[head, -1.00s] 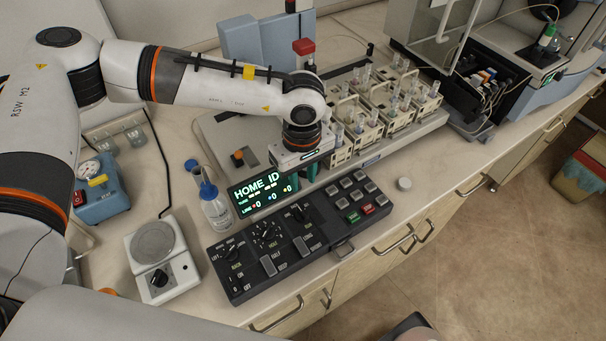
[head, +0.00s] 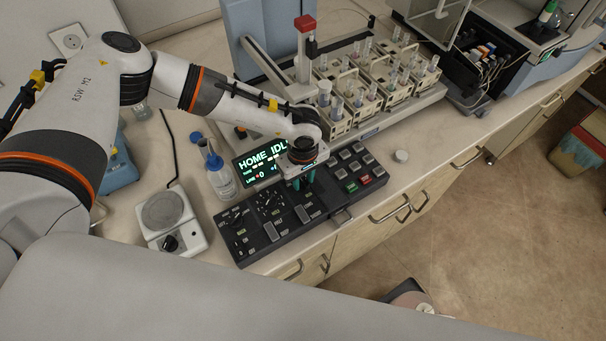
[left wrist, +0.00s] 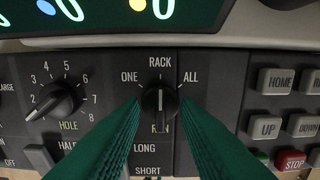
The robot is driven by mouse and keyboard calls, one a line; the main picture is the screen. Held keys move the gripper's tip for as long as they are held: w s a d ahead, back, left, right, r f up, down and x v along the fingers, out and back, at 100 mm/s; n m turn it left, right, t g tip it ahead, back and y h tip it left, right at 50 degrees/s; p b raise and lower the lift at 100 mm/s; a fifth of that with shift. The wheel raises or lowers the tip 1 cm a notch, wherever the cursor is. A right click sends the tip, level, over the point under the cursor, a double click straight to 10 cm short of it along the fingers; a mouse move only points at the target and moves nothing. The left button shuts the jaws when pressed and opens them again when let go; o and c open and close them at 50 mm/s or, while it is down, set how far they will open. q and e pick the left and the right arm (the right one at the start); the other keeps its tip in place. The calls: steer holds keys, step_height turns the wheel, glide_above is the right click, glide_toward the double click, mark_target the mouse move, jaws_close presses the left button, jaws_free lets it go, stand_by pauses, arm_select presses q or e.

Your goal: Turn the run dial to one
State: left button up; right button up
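The run dial (left wrist: 159,101) is a round black knob with a white pointer line, below the labels ONE, RACK and ALL in the left wrist view. Its pointer stands upright towards RACK; ONE is at its upper left. My left gripper (left wrist: 160,107) has its two green fingers apart, one on each side of the knob. I cannot tell whether they touch it. In the head view my left gripper (head: 304,180) points down at the black control panel (head: 318,212) and hides the run dial. My right gripper is not in view.
The hole dial (left wrist: 52,101) is left of the run dial. Grey keys and the red STOP key (left wrist: 290,160) are to the right. The lit display (head: 262,163) is behind the panel. A bottle (head: 220,180) and a white stirrer (head: 170,218) stand left.

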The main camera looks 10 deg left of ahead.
arm_select(q)
steer(key=shift+f, duration=0.1)
steer(key=shift+w, duration=0.1)
steer(key=shift+c, duration=0.7)
jaws_close()
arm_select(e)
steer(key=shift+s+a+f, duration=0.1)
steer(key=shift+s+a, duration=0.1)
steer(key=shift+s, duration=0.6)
arm_select(q)
steer(key=shift+f+n+b, duration=0.1)
steer(key=shift+n+b, duration=0.5)
steer(key=shift+b, duration=0.15)
steer(key=n+b, duration=0.6)
steer(key=b, duration=0.1)
steer(key=shift+f, duration=0.1)
steer(key=shift+r+n+b, duration=0.25)
steer(key=shift+n+b, duration=1.15)
steer(key=shift+b, duration=0.15)
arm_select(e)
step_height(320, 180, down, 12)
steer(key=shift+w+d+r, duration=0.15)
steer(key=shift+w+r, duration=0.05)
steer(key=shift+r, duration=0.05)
